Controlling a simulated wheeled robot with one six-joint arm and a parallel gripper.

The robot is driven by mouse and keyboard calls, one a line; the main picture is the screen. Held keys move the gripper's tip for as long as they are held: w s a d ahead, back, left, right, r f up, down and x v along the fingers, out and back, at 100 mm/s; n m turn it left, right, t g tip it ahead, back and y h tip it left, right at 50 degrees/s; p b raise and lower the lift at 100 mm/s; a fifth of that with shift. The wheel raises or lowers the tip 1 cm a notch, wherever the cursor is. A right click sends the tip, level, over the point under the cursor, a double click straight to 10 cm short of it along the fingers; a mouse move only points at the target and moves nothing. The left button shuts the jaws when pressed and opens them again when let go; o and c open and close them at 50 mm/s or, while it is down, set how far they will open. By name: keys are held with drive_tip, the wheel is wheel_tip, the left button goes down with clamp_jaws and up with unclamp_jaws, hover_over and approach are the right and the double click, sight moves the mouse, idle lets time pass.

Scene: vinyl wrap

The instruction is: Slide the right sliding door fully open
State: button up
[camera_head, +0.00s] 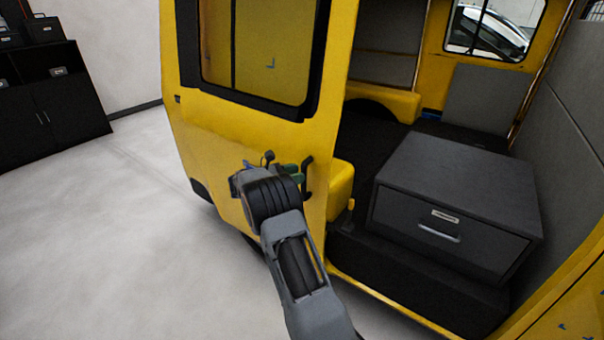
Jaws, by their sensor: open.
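The yellow sliding door (215,125) with a dark-framed window stands at the left of the wide doorway. Its black upright handle (307,180) is near the door's right edge, low down. My gripper (296,174) is open beside the handle, with its green fingertips pointing right toward it. The fingertips overlap the handle in the picture. I cannot tell whether they touch it or stand around it. My wrist hides part of the door's lower panel.
The doorway shows the dark van floor and a dark grey drawer box (450,190) at the right. A grey partition (570,130) stands behind it. Black cabinets (50,95) stand by the far left wall. The pale floor (110,230) left of the van is clear.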

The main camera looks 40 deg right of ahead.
drive_tip(key=v, duration=1.1)
drive_tip(key=shift+b, duration=0.4)
drive_tip(key=shift+a, duration=0.1)
drive_tip(key=s+a+f+m+t+y, duration=0.2)
drive_tip(key=s+a+f+m+y, duration=0.25)
drive_tip(key=s+f+y, duration=0.35)
drive_tip(key=s+a+r+m+t+y+p, duration=0.2)
drive_tip(key=s+a+r+m+t+y, duration=0.1)
drive_tip(key=s, duration=0.7)
drive_tip(key=s+a+r+m+t+y+p, duration=0.2)
drive_tip(key=s+a+r+m+y, duration=0.4)
drive_tip(key=s+a+r, duration=0.3)
drive_tip(key=shift+s+a+r+m+t, duration=0.3)
drive_tip(key=shift+s+r+m+t, duration=0.3)
drive_tip(key=shift+s+t, duration=0.25)
